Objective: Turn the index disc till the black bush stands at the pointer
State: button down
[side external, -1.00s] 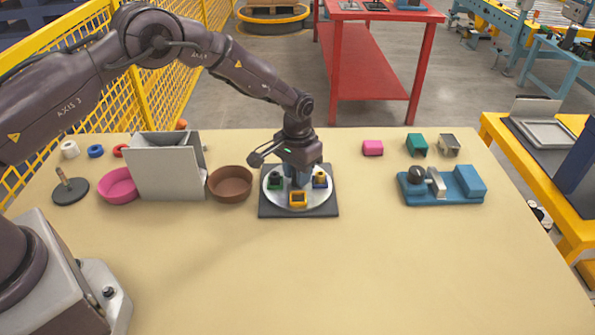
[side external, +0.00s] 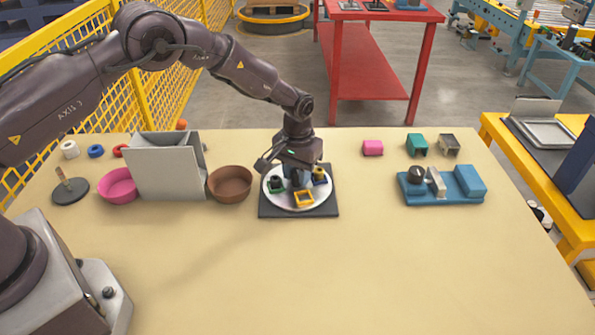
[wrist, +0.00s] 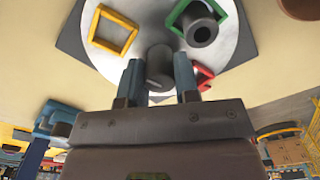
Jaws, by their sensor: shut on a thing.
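The white index disc (side external: 284,202) lies on a dark square plate (side external: 328,209). It carries a green frame (side external: 276,189) with the black bush (side external: 275,181) in it at the left, an empty yellow frame (side external: 304,199) at the front, and a blue frame (side external: 319,178) with a yellowish piece at the right. A red frame (wrist: 204,78) shows in the wrist view. The black bush also shows in the wrist view (wrist: 203,33), upright in the green frame. My gripper (wrist: 158,80) is shut on the grey centre knob (wrist: 159,62). I cannot make out the pointer.
A brown bowl (side external: 230,185), a grey upright box (side external: 168,170) and a pink bowl (side external: 118,187) stand to the left. A blue fixture (side external: 440,196) and several small blocks, one pink (side external: 372,148), lie to the right. The table front is clear.

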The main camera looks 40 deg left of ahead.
jog(key=shift+n, duration=11.9)
jog(key=shift+d+n, duration=0.1)
jog(key=shift+n, duration=6.5)
